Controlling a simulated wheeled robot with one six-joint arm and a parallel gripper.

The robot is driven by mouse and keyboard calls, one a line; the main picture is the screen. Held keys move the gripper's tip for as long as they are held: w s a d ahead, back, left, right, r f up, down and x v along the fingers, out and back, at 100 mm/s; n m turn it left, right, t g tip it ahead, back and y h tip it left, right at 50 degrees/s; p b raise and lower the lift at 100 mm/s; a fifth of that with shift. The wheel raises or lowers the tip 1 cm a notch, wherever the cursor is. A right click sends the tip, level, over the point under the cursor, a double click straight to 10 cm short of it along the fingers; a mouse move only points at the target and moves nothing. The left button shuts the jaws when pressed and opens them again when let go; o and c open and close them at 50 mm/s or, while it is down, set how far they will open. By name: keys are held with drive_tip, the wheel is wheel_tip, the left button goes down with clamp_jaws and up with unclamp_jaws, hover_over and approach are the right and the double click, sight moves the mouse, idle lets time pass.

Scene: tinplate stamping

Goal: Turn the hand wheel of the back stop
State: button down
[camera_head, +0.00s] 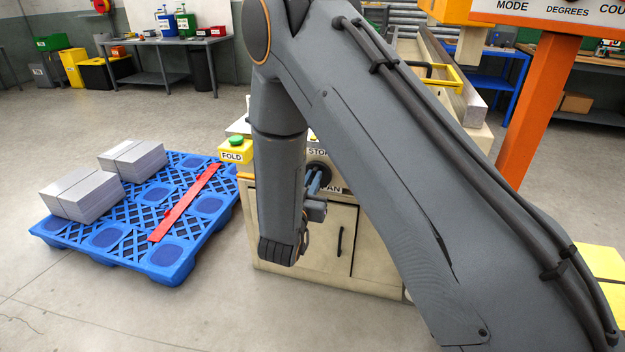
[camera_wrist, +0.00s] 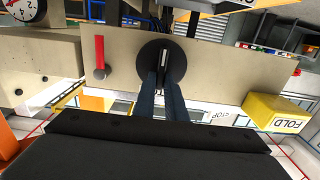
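The hand wheel is a round black disc (camera_wrist: 179,56) with a pale upright bar across its middle, on a beige panel (camera_wrist: 218,65) in the wrist view. My gripper's two dark blue fingers (camera_wrist: 163,78) reach up to the disc, one on each side of the bar's line, with a narrow gap between them. Whether they press on the bar is hidden. In the head view the wheel (camera_head: 320,170) shows only partly behind my gripper (camera_head: 316,181), at the front of the beige machine (camera_head: 325,235). The lettering around it is partly covered by my arm.
A red lever (camera_wrist: 99,58) stands left of the wheel in the wrist view. The yellow FOLD box (camera_wrist: 280,113) with its green button (camera_head: 236,141) sits close by. A blue pallet (camera_head: 165,253) with sheet stacks lies left of the machine. An orange post (camera_head: 537,105) stands right.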

drive_tip(key=shift+a+n, duration=0.1)
drive_tip(key=shift+n, duration=0.3)
drive_tip(key=shift+w+a+f+n+p, duration=0.15)
drive_tip(key=shift+n+p, duration=0.4)
drive_tip(key=shift+n, duration=0.8)
drive_tip(key=shift+a+n+p, duration=0.2)
drive_tip(key=shift+n+p, duration=0.4)
drive_tip(key=shift+n, duration=0.7)
drive_tip(key=shift+w+a+f+n+p, duration=0.15)
drive_tip(key=shift+n+p, duration=0.4)
drive_tip(key=shift+n, duration=0.8)
drive_tip(key=shift+s, duration=0.1)
drive_tip(key=c, duration=1.8)
unclamp_jaws()
drive_tip(key=shift+s+a, duration=0.1)
drive_tip(key=b+v, duration=0.1)
drive_tip(key=v, duration=0.6)
drive_tip(key=shift+s, duration=0.35)
